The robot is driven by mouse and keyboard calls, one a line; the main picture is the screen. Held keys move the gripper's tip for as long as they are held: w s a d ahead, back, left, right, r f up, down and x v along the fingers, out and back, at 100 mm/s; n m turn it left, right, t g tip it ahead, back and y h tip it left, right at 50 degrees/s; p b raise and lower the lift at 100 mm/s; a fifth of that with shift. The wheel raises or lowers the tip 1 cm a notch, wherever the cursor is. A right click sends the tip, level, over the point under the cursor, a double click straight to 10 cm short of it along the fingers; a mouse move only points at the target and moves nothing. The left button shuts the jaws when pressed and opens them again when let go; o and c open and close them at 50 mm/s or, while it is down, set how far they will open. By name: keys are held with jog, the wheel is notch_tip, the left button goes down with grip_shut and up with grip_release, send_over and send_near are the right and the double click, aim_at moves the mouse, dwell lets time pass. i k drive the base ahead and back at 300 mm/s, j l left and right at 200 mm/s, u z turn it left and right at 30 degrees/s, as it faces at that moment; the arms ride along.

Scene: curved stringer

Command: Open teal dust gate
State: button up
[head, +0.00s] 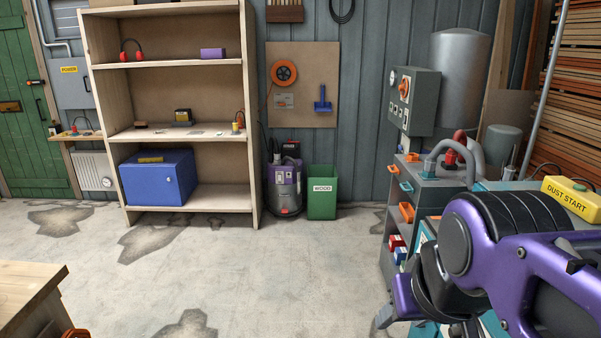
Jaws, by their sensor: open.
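No teal dust gate can be made out for certain in the head view. Teal surfaces show around my arm at the right, including a teal panel (425,238) with a white label edge, partly hidden behind the arm. My purple and black arm reaches in from the lower right. My gripper (428,322) is at its end near the bottom edge, partly cut off and partly hidden by the arm. It is open, and nothing shows held in it.
A grey cabinet with orange handles (406,212) and a hose stands beside the teal bench. A yellow DUST START box (571,198) sits on the bench. A shelf (190,135) and a green WOOD bin (322,198) are at the back. The middle floor is clear.

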aim_at(411, 189)
jog(key=i, duration=1.15)
jog(key=i+z, duration=0.2)
jog(key=i, duration=0.35)
jog(key=i+j+z, duration=0.15)
jog(key=i, duration=0.4)
jog(key=i+j+z, duration=0.2)
jog(key=i+z, duration=0.15)
jog(key=i+j+z, duration=0.35)
jog(key=i, duration=0.05)
